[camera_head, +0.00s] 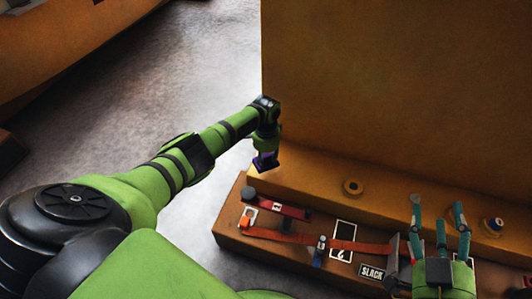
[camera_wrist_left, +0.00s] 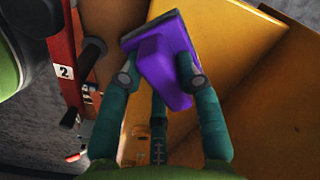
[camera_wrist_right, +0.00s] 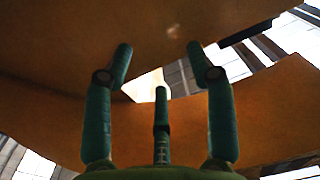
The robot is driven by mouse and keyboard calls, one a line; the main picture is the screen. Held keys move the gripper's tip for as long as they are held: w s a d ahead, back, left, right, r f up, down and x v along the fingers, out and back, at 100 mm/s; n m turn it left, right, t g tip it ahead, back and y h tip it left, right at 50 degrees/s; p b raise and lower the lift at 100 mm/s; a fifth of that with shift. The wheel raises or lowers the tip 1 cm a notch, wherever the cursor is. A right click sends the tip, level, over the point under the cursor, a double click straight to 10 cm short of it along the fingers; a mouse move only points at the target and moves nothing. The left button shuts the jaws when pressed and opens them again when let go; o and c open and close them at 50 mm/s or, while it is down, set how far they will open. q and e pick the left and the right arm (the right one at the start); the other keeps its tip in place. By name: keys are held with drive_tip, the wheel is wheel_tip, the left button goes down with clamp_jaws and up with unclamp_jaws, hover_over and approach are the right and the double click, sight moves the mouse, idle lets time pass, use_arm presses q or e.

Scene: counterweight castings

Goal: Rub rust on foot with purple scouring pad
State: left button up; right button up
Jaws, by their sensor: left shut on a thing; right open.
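My left gripper (camera_head: 265,148) is shut on the purple scouring pad (camera_head: 265,161), at the left end of the casting's foot (camera_head: 310,161). In the left wrist view, the purple pad (camera_wrist_left: 166,62) sits between the fingers, its dark grey scouring side turned to the yellow surface (camera_wrist_left: 220,38). I cannot tell whether the pad touches the foot. No separate rust patch can be made out; the pad and gripper may hide it. My right gripper (camera_head: 438,222) is open and empty, over the right part of the ledge; its spread fingers also show in the right wrist view (camera_wrist_right: 160,75).
The casting's tall wall (camera_head: 400,80) rises behind the foot. Floor (camera_head: 210,80) lies left.

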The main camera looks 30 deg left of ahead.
use_arm(q)
drive_tip(key=shift+r+p, duration=0.3)
drive_tip(key=shift+p, duration=0.05)
drive_tip(key=shift+r+p, duration=0.25)
drive_tip(key=shift+p, duration=0.05)
drive_tip(key=shift+r+p, duration=0.25)
drive_tip(key=shift+p, duration=0.1)
drive_tip(key=shift+r, duration=0.2)
use_arm(e)
drive_tip(key=s+d+f+g+h, duration=0.1)
drive_tip(key=s+d+f+g, duration=0.1)
drive_tip(key=f+g, duration=0.2)
drive_tip(key=s+d+f+m+g+h, duration=0.1)
drive_tip(key=s+d+f+g+h, duration=0.1)
drive_tip(key=f, duration=0.7)
drive_tip(key=shift+s+d+f+g+h, duration=0.25)
drive_tip(key=shift+s+d+g, duration=0.4)
drive_tip(key=shift+g, duration=0.55)
drive_tip(key=shift+s+a, duration=0.1)
drive_tip(key=shift+a, duration=0.05)
